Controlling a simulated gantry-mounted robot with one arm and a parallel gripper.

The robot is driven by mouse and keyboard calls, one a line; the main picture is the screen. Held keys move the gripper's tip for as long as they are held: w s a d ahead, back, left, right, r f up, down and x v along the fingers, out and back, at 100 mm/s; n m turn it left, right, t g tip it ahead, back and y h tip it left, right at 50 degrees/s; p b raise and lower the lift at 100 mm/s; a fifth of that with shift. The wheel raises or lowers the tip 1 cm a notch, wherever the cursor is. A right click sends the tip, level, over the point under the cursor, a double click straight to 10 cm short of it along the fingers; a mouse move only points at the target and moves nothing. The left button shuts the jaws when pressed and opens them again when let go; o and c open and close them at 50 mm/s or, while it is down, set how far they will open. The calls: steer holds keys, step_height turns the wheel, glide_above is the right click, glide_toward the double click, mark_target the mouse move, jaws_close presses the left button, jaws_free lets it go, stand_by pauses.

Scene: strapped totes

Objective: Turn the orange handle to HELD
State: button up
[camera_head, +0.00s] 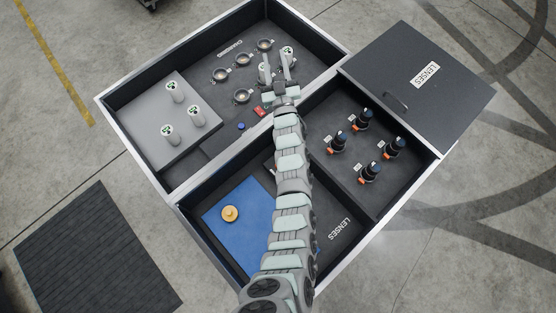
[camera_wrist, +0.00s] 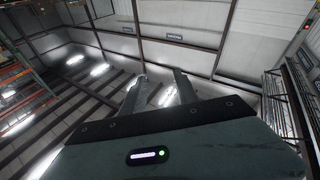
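A small red-orange part (camera_head: 259,111) sits on the divider edge of the chambers compartment, just left of my wrist in the head view. I cannot tell whether it is the orange handle, and no HELD marking is readable. My gripper (camera_head: 276,56) is over the chambers compartment, up and to the right of that part. Its two fingers are apart, with nothing seen between them. They also show apart and empty in the wrist view (camera_wrist: 158,82), which looks out at the hall and shows no handle. My arm hides part of the divider.
A grey block (camera_head: 155,143) holds several white cylinders, and ring clamps (camera_head: 221,75) stand beside it. A blue button (camera_head: 241,126) is near the divider. Several orange-based lenses (camera_head: 369,173) stand right of my arm. A yellow knob (camera_head: 229,213) lies on a blue mat (camera_head: 248,238).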

steer(key=w+d+f+m+g+h+b, duration=0.45)
steer(key=d+f+b, duration=0.2)
steer(key=f, duration=0.25)
steer(key=w+d+f+m+g+h+b, duration=0.35)
steer(key=w+d+f+b, duration=0.2)
steer(key=d+f, duration=0.35)
steer(key=s+a+f+m+g+b, duration=0.2)
steer(key=s+f+m+g+b, duration=0.35)
steer(key=s+f, duration=0.55)
steer(key=s+a+f+g+y+b, duration=0.3)
steer(key=s+a+f+g+b, duration=0.35)
steer(key=s+a, duration=0.55)
steer(key=f, duration=0.4)
steer(key=d+f+b, duration=0.1)
steer(key=f, duration=0.2)
steer(key=f+b, duration=0.1)
steer(key=f, duration=0.3)
steer(key=shift+s+d+f, duration=0.2)
steer(key=shift+s+f, duration=0.15)
steer(key=shift+s, duration=0.05)
steer(key=shift+c, duration=0.3)
